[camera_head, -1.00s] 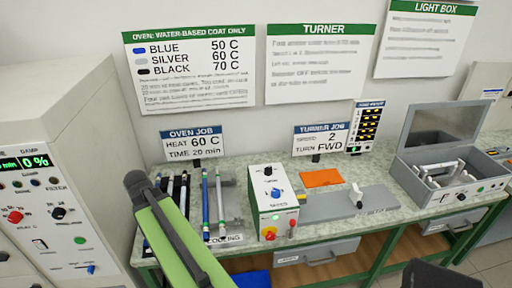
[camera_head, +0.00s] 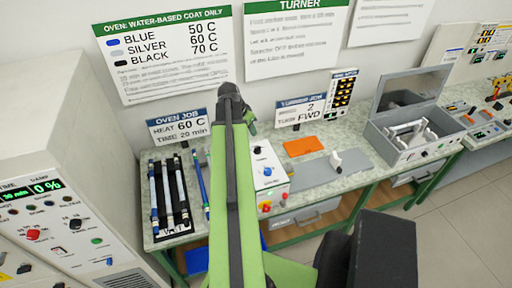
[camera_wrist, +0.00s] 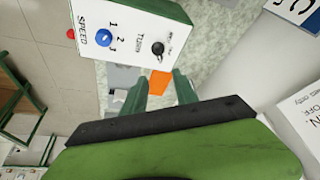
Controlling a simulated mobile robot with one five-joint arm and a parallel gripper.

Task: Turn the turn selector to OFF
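The turn selector (camera_wrist: 157,48) is a small black knob on the white control box (camera_wrist: 148,15), beside the word TURN in the wrist view. Its pointer direction is too small to read. In the head view the selector (camera_head: 257,150) shows near the top of the white box (camera_head: 272,184). A blue SPEED knob (camera_wrist: 104,38) sits beside it, with 1, 2, 3 marked. My gripper (camera_wrist: 161,78) has its two green fingers apart with nothing between them. The fingertips are close to the selector in the picture but apart from it. In the head view my arm partly covers the box's left side.
An orange sheet (camera_head: 302,146) and a grey plate with a white-topped part (camera_head: 335,159) lie right of the box. A rack of rods (camera_head: 170,194) stands left. The open light box (camera_head: 418,130) is farther right. Signs stand behind.

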